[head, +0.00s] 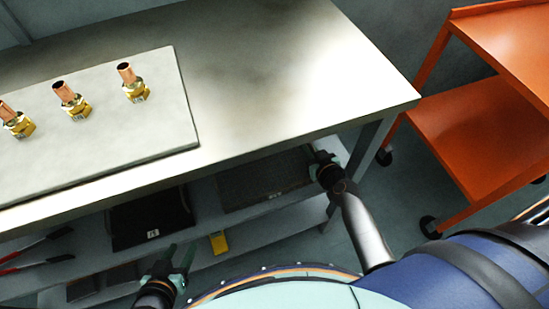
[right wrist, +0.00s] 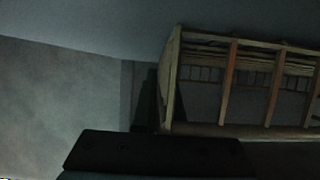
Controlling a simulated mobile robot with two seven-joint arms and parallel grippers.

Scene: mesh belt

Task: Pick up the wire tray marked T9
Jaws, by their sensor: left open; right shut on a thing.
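A dark mesh-like tray (head: 265,182) lies on the shelf under the steel table. My right gripper (head: 318,162) is at this tray's right end and shut on it; its fingertips are partly hidden. A second black tray (head: 160,215) lies to the left on the shelf, with a small white label (head: 152,234) too small to read surely. My left gripper (head: 180,262) is open and empty, low in front of the shelf. In the right wrist view a slatted, brownish frame (right wrist: 230,85) stands beside a dark gripper part; the contact is unclear.
The table (head: 290,60) above holds a pale board (head: 100,150) with three copper and brass fittings (head: 72,100). Red-handled tools (head: 30,265) lie at lower left, and a yellow item (head: 219,243) lies below. An orange cart (head: 470,125) stands to the right, with floor between.

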